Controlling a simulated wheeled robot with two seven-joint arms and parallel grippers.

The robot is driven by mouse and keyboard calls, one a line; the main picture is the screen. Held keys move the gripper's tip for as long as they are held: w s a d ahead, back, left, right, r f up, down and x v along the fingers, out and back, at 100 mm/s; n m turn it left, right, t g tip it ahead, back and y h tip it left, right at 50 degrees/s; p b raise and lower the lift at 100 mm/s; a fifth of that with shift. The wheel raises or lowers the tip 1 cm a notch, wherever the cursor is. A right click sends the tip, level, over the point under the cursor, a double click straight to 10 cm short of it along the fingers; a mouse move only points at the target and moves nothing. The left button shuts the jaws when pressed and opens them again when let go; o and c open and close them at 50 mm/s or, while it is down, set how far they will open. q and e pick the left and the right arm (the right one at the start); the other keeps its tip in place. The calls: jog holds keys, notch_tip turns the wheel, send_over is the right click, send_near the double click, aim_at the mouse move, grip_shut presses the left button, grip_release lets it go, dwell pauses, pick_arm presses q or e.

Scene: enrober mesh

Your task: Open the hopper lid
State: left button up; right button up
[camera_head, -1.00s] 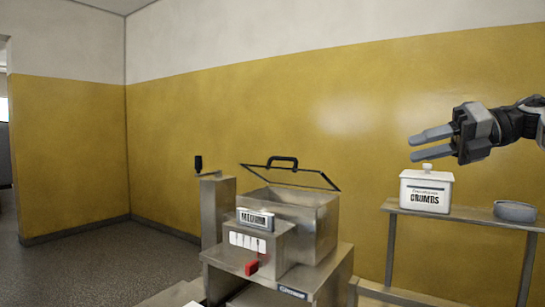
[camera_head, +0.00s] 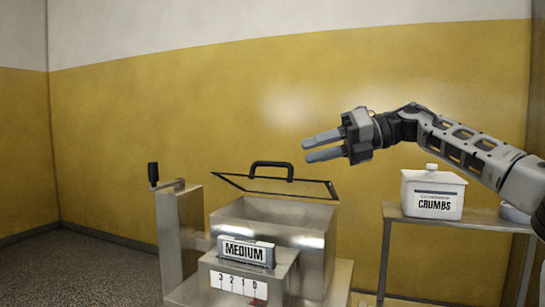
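The hopper (camera_head: 305,235) is a steel box on the machine, with its open top showing. Its lid is a thin dark frame (camera_head: 230,183) with a see-through middle and a black arched handle (camera_head: 272,164). The lid shows above the hopper's opening, with a gap under its left side; its right corner appears close to the hopper's right rim. My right gripper (camera_head: 306,149) is up and to the right of the handle, fingers pointing left. It is open and empty, apart from the lid in the picture. My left gripper is not in view.
A crank with a black grip (camera_head: 153,174) stands on a post left of the hopper. A "MEDIUM" sign (camera_head: 246,251) and a number scale (camera_head: 238,283) are on its front. A white crumbs jar (camera_head: 434,193) stands on a side table (camera_head: 400,213). The yellow wall is behind.

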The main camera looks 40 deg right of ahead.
aim_at(274, 163)
jog(key=p+x, duration=0.2)
jog(key=x, duration=0.7)
jog(key=shift+w, duration=0.1)
grip_shut()
